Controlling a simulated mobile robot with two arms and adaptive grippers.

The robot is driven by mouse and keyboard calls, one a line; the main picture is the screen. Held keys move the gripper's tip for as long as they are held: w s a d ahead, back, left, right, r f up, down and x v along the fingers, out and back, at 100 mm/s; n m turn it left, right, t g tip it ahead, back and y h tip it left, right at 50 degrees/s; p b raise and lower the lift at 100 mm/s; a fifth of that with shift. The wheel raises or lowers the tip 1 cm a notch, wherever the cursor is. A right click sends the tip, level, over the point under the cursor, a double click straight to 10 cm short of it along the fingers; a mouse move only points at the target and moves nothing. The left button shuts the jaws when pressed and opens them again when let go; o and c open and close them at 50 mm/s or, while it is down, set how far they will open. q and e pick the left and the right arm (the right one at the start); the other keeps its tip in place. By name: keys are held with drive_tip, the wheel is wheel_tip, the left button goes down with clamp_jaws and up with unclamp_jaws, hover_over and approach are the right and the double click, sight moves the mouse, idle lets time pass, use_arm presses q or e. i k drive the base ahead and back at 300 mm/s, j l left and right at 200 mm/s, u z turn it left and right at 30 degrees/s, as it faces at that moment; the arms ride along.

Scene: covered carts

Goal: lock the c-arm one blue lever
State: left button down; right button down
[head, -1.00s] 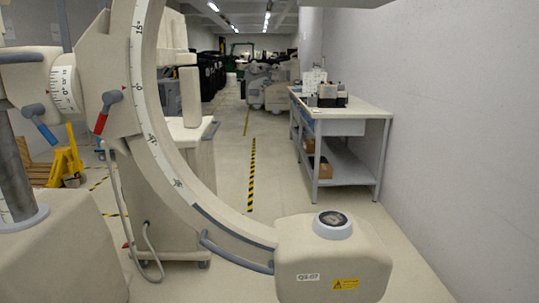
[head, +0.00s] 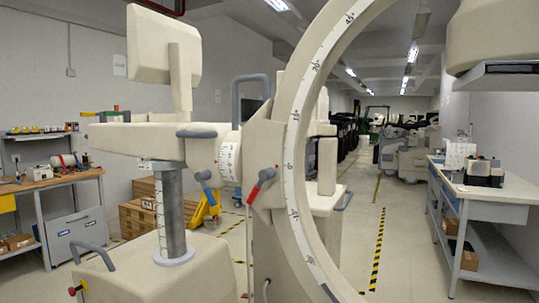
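The c-arm (head: 297,160) stands in the middle of the head view, a large beige arc with a scale along it. The blue lever (head: 210,194) hangs from a grey pivot under the white scale ring, left of the arc. Its blue end points down and slightly right. A red lever (head: 256,190) sits to its right on the c-arm's carriage, tilted with its red end down-left. Neither of my grippers is in view.
The c-arm's beige base (head: 150,275) with a grey column (head: 170,215) fills the lower left. A workbench (head: 60,180) stands at the left wall and a table (head: 485,192) at the right. Wooden crates and a yellow pallet jack (head: 206,212) are behind. A floor aisle (head: 378,225) is clear.

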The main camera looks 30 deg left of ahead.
sight(201, 176)
drive_tip(key=u, duration=1.3)
